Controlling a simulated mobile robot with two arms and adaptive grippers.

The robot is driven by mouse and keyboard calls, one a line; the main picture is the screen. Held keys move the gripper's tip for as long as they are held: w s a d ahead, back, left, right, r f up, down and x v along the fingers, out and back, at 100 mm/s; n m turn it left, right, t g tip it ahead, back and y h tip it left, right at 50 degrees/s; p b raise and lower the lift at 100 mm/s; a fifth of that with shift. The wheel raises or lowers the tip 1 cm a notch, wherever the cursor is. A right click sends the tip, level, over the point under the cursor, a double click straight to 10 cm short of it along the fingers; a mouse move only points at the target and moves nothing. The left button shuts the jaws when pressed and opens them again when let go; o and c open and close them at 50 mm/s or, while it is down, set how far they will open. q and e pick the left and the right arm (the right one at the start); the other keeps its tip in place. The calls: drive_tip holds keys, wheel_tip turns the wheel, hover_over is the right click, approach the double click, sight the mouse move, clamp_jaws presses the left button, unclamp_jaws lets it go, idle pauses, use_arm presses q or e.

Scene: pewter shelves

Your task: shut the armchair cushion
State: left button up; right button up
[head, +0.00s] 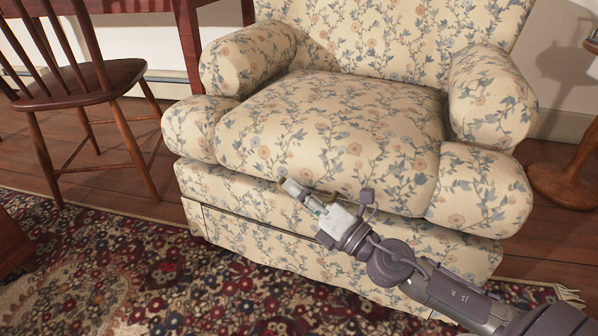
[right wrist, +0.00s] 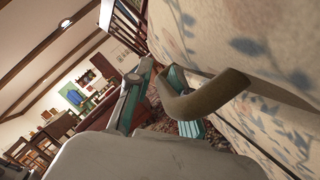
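The armchair cushion (head: 330,125) is a cream floral seat cushion between the two arms of the matching armchair (head: 400,35). Its rounded front bulges out over the chair's lower front. My right gripper (head: 305,197) is in front of the cushion's lower front edge. In the right wrist view, its two teal fingers (right wrist: 160,105) are apart. A curved olive-brown handle (right wrist: 210,96) sticks out from the floral fabric (right wrist: 245,40) close to the fingers. I cannot tell whether they touch it. My left gripper is not in view.
A wooden chair (head: 75,85) stands at the left, with a reddish table (head: 190,45) behind it. A round wooden stand base (head: 565,185) is at the right. A patterned rug (head: 150,270) covers the floor in front.

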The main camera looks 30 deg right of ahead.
sight(299, 170)
drive_tip(key=shift+h, duration=0.3)
drive_tip(key=shift+w+d+r, duration=0.1)
drive_tip(key=shift+d+r, duration=0.05)
drive_tip(key=shift+r, duration=1.1)
drive_tip(key=shift+w+d+r, duration=0.1)
drive_tip(key=shift+r, duration=1.1)
drive_tip(key=shift+s+f+b, duration=0.3)
drive_tip(key=shift+s+b, duration=0.05)
drive_tip(key=shift+b, duration=0.05)
drive_tip(key=shift+s+d+f+b, duration=0.25)
drive_tip(key=shift+s+f+b, duration=0.1)
drive_tip(key=shift+s+b, duration=0.35)
drive_tip(key=v, duration=1.3)
drive_tip(key=shift+d+f+b, duration=0.4)
drive_tip(key=shift+d+f, duration=0.05)
drive_tip(key=shift+d, duration=0.05)
